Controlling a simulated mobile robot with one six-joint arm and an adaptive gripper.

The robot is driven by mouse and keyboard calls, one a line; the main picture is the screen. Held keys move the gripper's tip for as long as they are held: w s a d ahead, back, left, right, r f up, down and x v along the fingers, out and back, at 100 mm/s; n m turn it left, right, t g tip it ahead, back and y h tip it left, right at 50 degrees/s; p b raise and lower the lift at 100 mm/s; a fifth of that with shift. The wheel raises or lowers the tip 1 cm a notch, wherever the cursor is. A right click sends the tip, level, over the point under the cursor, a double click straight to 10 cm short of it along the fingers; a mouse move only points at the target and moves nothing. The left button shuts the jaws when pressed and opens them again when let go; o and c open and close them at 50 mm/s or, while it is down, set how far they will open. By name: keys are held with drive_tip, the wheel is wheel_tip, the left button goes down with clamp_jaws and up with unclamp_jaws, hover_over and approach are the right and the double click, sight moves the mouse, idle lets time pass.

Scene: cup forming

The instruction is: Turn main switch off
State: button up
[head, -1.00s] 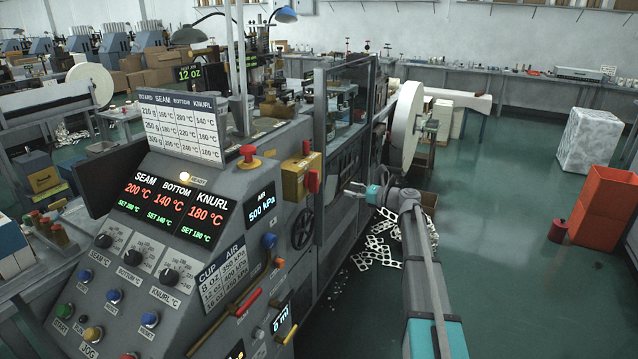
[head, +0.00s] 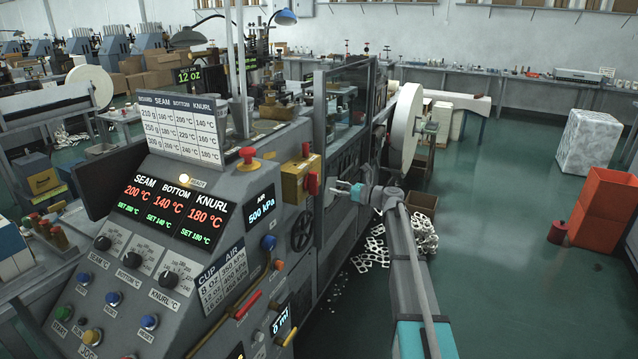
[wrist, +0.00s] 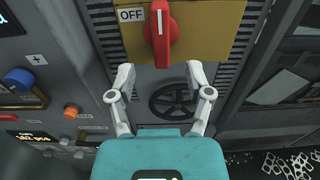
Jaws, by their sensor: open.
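The main switch is a red rotary handle (wrist: 161,36) on a yellow box (wrist: 218,38). The handle stands upright in the wrist view, with a white mark along its upper part. An OFF label (wrist: 131,15) sits left of the handle's top. In the head view, the yellow box (head: 297,178) is on the machine's right-hand side, with the red handle (head: 313,184) on its face. My gripper (wrist: 160,76) is open and empty, its fingertips spread just below the handle and apart from it. In the head view, my gripper (head: 335,188) is right of the handle.
A black handwheel (wrist: 172,98) lies below the switch, behind my fingers. A blue button (wrist: 20,79) and an orange knob (wrist: 71,112) are at left. A red mushroom button (head: 248,157) tops the console.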

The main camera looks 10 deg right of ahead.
sight(317, 183)
drive_tip(key=x, duration=0.8)
drive_tip(key=shift+w+a, duration=0.25)
